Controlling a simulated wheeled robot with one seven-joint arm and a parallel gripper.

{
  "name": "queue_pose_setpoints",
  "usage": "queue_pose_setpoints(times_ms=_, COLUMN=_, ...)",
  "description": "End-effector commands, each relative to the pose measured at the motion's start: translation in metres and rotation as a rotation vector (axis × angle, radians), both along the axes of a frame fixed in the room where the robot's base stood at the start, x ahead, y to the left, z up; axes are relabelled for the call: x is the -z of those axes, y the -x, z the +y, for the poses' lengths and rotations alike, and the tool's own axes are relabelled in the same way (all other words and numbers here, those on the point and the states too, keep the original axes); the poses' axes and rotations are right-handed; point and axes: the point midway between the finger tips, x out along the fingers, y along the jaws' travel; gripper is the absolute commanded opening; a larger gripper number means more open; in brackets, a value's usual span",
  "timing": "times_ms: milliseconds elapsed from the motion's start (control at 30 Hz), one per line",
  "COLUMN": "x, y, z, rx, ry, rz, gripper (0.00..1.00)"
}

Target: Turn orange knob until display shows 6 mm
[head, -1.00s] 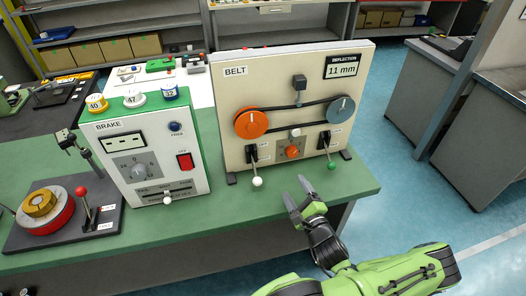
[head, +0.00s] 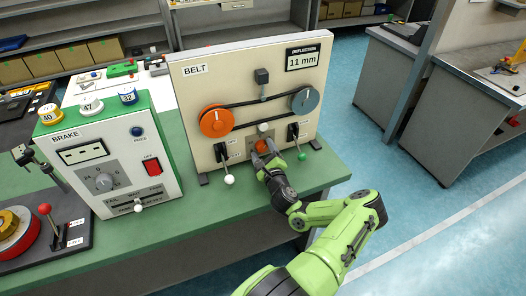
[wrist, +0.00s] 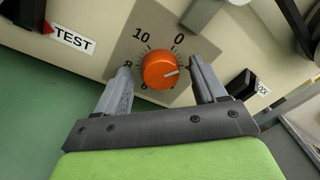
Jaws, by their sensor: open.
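The orange knob (wrist: 159,70) sits on a grey scale plate on the front of the BELT panel (head: 242,85). Its white pointer line points to the right, and the scale digits 10, 0 and 8 show around it. The deflection display (head: 303,58) at the panel's top right reads 11 mm. My gripper (wrist: 160,80) is open, its two grey fingers either side of the knob and apart from it. In the head view my gripper (head: 264,152) is at the panel front and partly covers the small knob (head: 265,147).
A lever with a white ball (head: 229,180) stands left of the knob and one with a green ball (head: 301,156) stands right. The larger orange pulley (head: 215,121) and grey pulley (head: 305,100) are above. The BRAKE box (head: 115,160) stands to the left.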

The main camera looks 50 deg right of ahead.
Motion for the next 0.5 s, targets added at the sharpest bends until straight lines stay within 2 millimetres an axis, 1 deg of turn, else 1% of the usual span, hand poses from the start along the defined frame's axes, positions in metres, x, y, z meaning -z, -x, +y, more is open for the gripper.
queue_pose_setpoints(times_ms=67, x=0.0001, y=-0.003, z=-0.0018, rx=-0.001, ry=0.0, rz=0.001, gripper=0.7)
queue_pose_setpoints(times_ms=267, x=0.0002, y=-0.0032, z=-0.002, rx=-0.001, ry=-0.001, rz=0.0, gripper=0.7)
queue_pose_setpoints(times_ms=367, x=0.0003, y=-0.0031, z=-0.0019, rx=-0.001, ry=0.0, rz=0.001, gripper=0.57)
queue_pose_setpoints(times_ms=500, x=0.0003, y=-0.003, z=-0.0017, rx=-0.001, ry=-0.001, rz=0.001, gripper=0.35)
